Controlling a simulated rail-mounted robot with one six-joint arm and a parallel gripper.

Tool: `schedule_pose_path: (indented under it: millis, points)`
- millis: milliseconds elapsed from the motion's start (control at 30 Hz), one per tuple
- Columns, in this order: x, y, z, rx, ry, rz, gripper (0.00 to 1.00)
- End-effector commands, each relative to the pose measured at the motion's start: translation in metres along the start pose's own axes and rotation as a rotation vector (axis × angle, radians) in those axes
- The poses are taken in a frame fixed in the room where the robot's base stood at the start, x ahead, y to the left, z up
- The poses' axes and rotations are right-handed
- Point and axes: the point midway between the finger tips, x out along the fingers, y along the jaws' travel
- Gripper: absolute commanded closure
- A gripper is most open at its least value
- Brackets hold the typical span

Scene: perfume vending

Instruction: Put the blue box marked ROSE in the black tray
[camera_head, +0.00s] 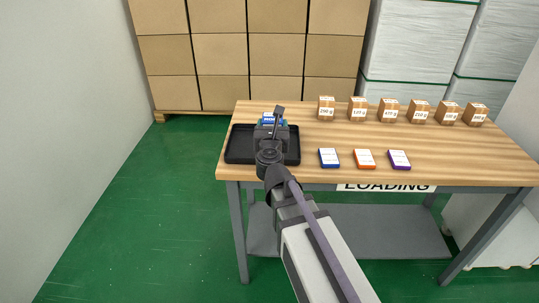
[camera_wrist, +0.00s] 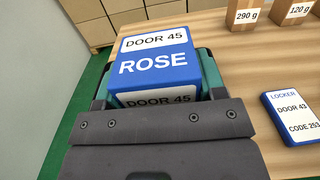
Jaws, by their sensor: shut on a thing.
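The blue box marked ROSE (camera_wrist: 153,58) is held in my gripper (camera_wrist: 158,92), and its labels reading DOOR 45 face the wrist camera. In the head view the box (camera_head: 274,119) shows as a small blue patch just beyond my gripper (camera_head: 272,123). My gripper is shut on the box. The black tray (camera_head: 238,152) lies on the left end of the wooden table. My gripper and the box are over or near the tray's back part in the head view. My arm hides part of the tray, and I cannot tell whether the box touches it.
Blue (camera_head: 329,158), orange (camera_head: 364,159) and purple (camera_head: 399,160) cards or flat boxes lie in a row right of the tray. Several small brown boxes (camera_head: 358,108) with weight labels stand along the table's back edge. The table (camera_head: 450,165) is clear at its right front.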

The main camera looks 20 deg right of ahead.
Motion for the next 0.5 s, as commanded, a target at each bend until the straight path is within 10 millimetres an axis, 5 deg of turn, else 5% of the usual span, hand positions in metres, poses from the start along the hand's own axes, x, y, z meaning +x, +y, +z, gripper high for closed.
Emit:
schedule_pose_path:
  millis: [33, 200, 400, 500]
  points:
    - [0.000, 0.000, -0.023, 0.000, 0.000, 0.000, 0.63]
    - [0.000, 0.000, -0.024, 0.000, 0.000, 0.001, 0.63]
    - [0.000, 0.000, -0.062, 0.000, 0.000, 0.001, 0.63]
    - [0.000, 0.000, -0.059, 0.000, 0.000, 0.001, 0.63]
